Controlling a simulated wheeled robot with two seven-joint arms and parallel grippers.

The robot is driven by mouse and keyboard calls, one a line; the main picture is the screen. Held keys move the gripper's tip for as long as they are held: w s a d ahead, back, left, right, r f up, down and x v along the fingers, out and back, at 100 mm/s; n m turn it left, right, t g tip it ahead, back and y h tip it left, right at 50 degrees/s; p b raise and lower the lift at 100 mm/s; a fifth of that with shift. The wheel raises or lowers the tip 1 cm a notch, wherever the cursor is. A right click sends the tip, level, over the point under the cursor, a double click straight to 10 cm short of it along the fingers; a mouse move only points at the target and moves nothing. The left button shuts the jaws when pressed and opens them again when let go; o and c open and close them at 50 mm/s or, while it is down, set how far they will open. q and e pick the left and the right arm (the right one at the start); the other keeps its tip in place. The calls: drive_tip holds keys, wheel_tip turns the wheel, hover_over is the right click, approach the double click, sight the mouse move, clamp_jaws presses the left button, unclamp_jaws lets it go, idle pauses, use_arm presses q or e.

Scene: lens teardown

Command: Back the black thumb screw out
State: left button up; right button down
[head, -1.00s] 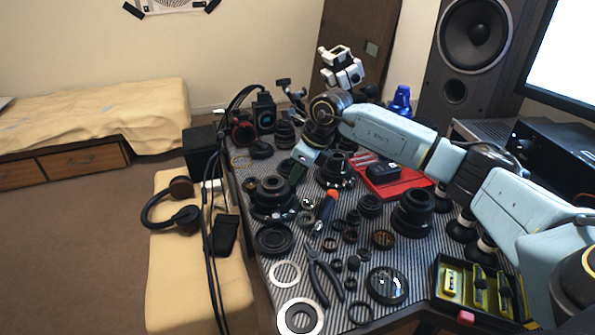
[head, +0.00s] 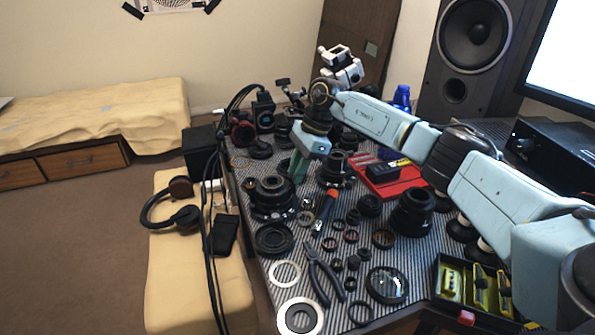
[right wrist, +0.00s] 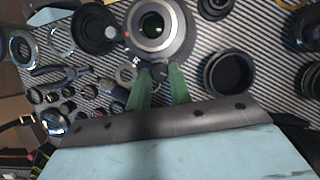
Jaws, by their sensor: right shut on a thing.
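The black thumb screw (right wrist: 159,72) shows in the right wrist view as a small dark knob at the near side of a lens barrel (right wrist: 158,30) with a silver-grey ring. The same lens barrel seems to be the stacked black one (head: 271,193) at the left of the table in the head view. My right gripper (right wrist: 157,76) has its green fingers closed on the thumb screw, close against the barrel. In the head view my right gripper (head: 298,172) reaches down just right of the barrel, and the screw is too small to make out. My left gripper is not in view.
Several lens rings and parts crowd the striped mat around the barrel. Pliers (head: 323,272) and an orange-tipped tool (head: 325,205) lie nearer. A red tray (head: 392,180) stands to the right, and a yellow-and-black box (head: 475,290) at the front right.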

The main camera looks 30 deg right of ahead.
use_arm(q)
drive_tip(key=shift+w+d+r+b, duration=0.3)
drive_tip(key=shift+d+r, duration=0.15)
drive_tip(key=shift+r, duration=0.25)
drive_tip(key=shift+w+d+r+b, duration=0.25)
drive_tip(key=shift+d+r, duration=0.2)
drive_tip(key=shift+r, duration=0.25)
use_arm(e)
drive_tip(key=shift+w+n+g, duration=0.15)
drive_tip(key=shift+n+g, duration=0.45)
drive_tip(key=shift+n, duration=1.1)
drive_tip(key=c, duration=1.5)
unclamp_jaws()
drive_tip(key=shift+c, duration=0.2)
